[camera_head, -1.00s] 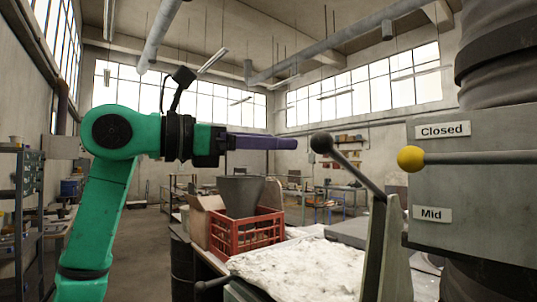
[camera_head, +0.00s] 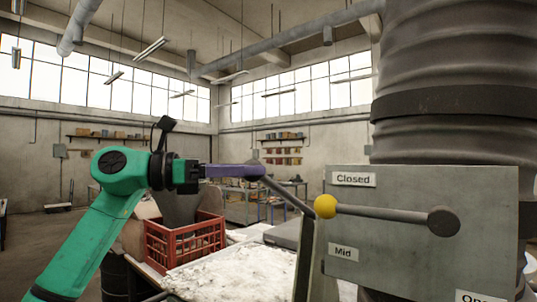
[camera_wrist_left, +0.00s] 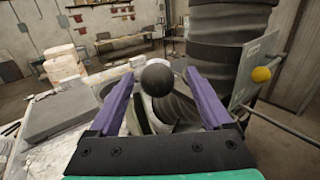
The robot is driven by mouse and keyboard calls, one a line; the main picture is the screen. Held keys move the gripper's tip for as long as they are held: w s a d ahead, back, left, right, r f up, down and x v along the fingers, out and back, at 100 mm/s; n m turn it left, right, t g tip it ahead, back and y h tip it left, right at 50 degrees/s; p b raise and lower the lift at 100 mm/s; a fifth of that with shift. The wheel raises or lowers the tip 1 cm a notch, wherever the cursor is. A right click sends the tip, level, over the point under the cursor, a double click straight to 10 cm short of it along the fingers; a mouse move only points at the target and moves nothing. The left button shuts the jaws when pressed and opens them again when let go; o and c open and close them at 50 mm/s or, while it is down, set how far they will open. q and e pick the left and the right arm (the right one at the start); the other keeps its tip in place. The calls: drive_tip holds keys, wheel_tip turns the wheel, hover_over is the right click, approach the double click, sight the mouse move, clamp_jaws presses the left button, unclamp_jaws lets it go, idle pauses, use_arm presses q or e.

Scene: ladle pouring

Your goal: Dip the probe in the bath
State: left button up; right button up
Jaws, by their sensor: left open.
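My left gripper (camera_head: 236,171) has purple fingers and is open. Its tips are at the upper end of a dark slanted lever (camera_head: 290,194). In the left wrist view, the lever's round black knob (camera_wrist_left: 157,79) shows in the gap between the spread fingers, clear of both in the picture. I cannot make out a probe or a bath in either view. My right gripper is not in view.
A panel (camera_head: 440,196) marked Closed and Mid stands at right, with a yellow-ball lever (camera_head: 325,206) across it. A thick dark ribbed column (camera_head: 455,90) rises behind it. A red crate (camera_head: 186,241) and a white rough-topped surface (camera_head: 235,274) lie below my arm.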

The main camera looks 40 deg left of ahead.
use_arm(q)
drive_tip(key=p+x, duration=0.2)
drive_tip(key=x, duration=0.2)
drive_tip(key=shift+w+d, duration=0.1)
drive_tip(key=shift+w, duration=0.25)
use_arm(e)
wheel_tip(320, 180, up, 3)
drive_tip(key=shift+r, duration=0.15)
